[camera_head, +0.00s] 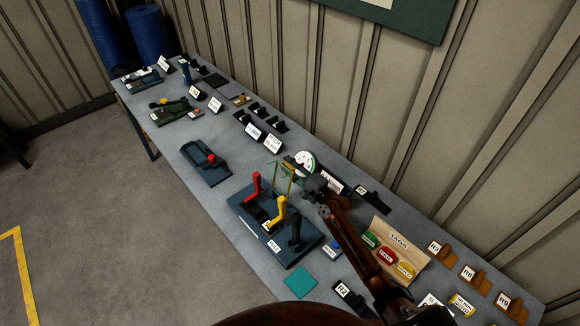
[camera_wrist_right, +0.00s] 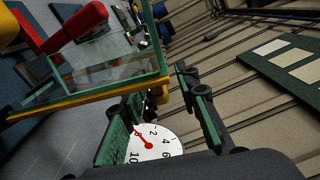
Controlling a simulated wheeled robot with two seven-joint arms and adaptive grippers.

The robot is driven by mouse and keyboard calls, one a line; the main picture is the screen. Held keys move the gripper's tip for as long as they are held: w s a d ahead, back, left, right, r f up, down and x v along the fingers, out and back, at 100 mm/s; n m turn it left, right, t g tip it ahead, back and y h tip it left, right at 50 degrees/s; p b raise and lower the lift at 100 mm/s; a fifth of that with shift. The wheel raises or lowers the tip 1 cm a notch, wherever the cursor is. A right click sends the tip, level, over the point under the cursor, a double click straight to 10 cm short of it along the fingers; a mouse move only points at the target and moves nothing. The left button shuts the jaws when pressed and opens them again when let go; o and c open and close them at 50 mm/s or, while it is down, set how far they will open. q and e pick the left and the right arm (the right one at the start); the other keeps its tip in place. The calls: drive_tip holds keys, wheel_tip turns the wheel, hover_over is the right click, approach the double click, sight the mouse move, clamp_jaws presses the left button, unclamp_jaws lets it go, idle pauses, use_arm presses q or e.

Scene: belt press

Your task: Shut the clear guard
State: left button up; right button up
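The clear guard (camera_wrist_right: 110,65) is a see-through panel with green edges and a yellow bar. In the right wrist view it fills the upper left, and its corner is close to my fingertips. In the head view its thin green edges (camera_head: 291,184) show behind the red and yellow levers, and it looks raised. My right gripper (camera_head: 309,181) is beside the guard's right end. In the wrist view its fingers (camera_wrist_right: 162,84) are apart, with no object visibly clamped. I cannot tell whether a finger touches the guard. My left gripper is out of view.
A dark blue base (camera_head: 252,228) carries red (camera_head: 254,186), yellow (camera_head: 279,209) and black (camera_head: 295,235) levers. A white dial (camera_head: 304,161) stands just behind my gripper. A tag box (camera_head: 412,250) is to the right. The table front left is clear.

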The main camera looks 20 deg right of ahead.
clamp_jaws()
idle(0.6)
